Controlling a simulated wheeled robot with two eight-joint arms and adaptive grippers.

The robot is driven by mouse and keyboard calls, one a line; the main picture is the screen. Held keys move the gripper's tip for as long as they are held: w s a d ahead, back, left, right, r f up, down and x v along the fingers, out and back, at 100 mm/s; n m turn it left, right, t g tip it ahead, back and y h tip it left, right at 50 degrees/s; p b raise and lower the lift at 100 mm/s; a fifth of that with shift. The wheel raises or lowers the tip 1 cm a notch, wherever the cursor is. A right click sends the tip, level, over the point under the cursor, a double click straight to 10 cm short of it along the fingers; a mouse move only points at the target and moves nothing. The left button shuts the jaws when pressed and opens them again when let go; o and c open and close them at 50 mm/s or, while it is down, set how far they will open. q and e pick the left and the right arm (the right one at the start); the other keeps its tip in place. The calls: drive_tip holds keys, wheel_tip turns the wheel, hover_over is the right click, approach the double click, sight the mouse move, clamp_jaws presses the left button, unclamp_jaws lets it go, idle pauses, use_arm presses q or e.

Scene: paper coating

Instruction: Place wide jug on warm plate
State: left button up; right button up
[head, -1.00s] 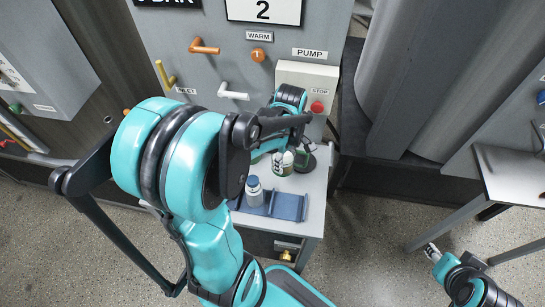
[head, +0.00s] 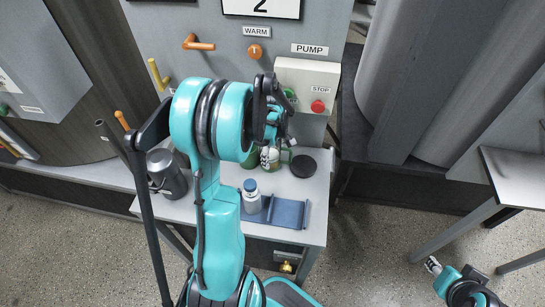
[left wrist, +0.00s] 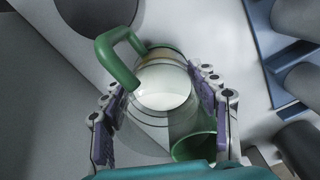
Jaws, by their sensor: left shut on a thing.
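My left gripper (left wrist: 165,115) is shut on a clear jug (left wrist: 160,88) with a green handle and white contents, one finger on each side in the left wrist view. In the head view the left gripper (head: 270,142) partly hides the jug (head: 283,157). A dark round plate (head: 303,166) lies bare on the counter, just right of the jug. A WARM label sits on the panel above. I cannot tell whether the jug touches the counter. My right gripper (head: 433,265) is low at the right, away from the counter, its fingers too small to read.
A green cup (left wrist: 195,147) is close to the jug. A dark grey canister (head: 166,172) stands at left. The pump box (head: 305,86) is behind.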

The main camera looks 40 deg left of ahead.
use_arm(q)
drive_tip(key=shift+r, duration=0.15)
drive_tip(key=o, duration=1.3)
